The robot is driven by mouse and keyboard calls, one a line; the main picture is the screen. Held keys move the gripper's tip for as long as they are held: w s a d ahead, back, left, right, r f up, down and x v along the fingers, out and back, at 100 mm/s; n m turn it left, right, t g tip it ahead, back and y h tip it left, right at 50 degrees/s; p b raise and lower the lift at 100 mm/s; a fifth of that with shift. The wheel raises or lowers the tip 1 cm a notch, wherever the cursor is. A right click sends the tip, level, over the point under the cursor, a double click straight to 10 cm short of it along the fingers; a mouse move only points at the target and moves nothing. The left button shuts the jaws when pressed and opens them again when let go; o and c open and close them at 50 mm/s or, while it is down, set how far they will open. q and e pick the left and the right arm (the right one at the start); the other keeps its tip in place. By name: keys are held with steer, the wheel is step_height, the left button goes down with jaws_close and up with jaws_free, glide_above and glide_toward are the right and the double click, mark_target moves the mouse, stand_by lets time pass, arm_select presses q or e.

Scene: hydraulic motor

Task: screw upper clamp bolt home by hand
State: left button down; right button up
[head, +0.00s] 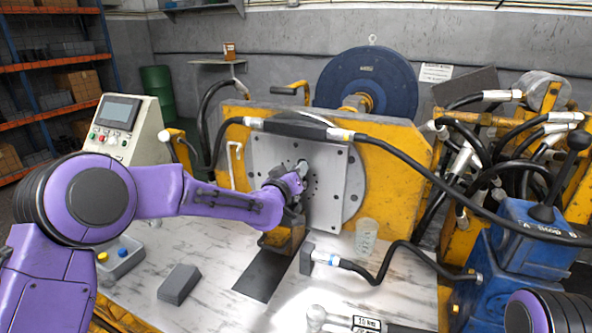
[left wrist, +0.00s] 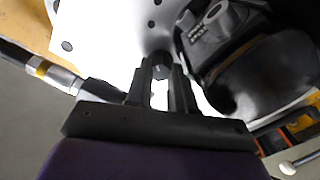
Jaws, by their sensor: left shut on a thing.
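My left gripper (head: 298,178) is at the grey drilled mounting plate (head: 328,205) on the yellow frame. In the left wrist view its two dark fingers (left wrist: 161,82) are shut on the upper clamp bolt (left wrist: 161,68), a small dark piece between the fingertips. The bolt lies close against the pale plate (left wrist: 105,40); how deep it sits cannot be seen. In the head view the gripper and arm hide most of the bolt. A dark rounded body with a grey lug (left wrist: 217,22) sits just right of the fingers. My right gripper is not in view.
A black hose (head: 395,155) crosses in front of the plate, and another hose (head: 378,270) lies on the marbled bench (head: 215,245). A grey block (head: 179,284) and a clear jar (head: 365,237) stand there. The blue pump unit (head: 520,245) is at right.

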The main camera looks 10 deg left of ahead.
arm_select(q)
steer(key=m, duration=0.5)
steer(key=shift+f+m, duration=0.1)
steer(key=shift+m, duration=0.2)
steer(key=m+b, duration=0.1)
steer(key=m, duration=0.4)
steer(key=shift+m, duration=0.6)
steer(key=c, duration=1)
jaws_free()
steer(key=shift+o, duration=0.2)
steer(key=shift+s, duration=0.1)
steer(key=s+a+b, duration=0.1)
steer(key=s+a, duration=0.1)
steer(key=s, duration=0.8)
steer(key=shift+s, duration=0.1)
